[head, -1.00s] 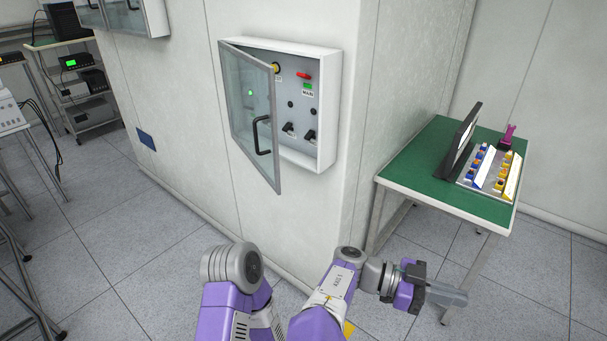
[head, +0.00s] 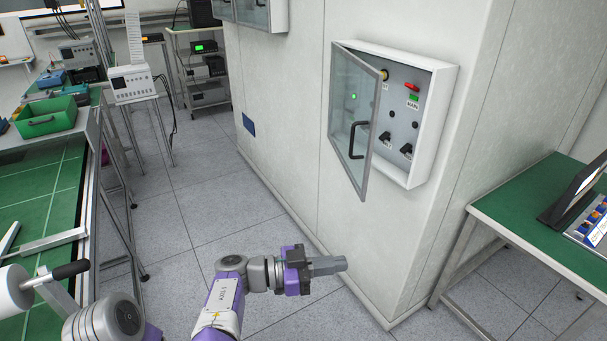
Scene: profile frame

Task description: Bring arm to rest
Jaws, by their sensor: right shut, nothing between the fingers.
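My right arm (head: 224,300), purple and grey, reaches up from the bottom of the head view. Its gripper (head: 335,265) points right and is shut and empty. It appears in front of the floor and the base of the white wall block, apart from the cabinet and touching nothing that I can see. A grey joint of my left arm (head: 105,322) shows at the bottom left. My left gripper is out of the picture.
A wall cabinet (head: 445,125) has its glass door (head: 350,120) swung open. A green-topped table (head: 530,195) stands right. At left a green workbench (head: 40,200) holds a green bin (head: 45,118). Grey floor (head: 190,210) lies clear between.

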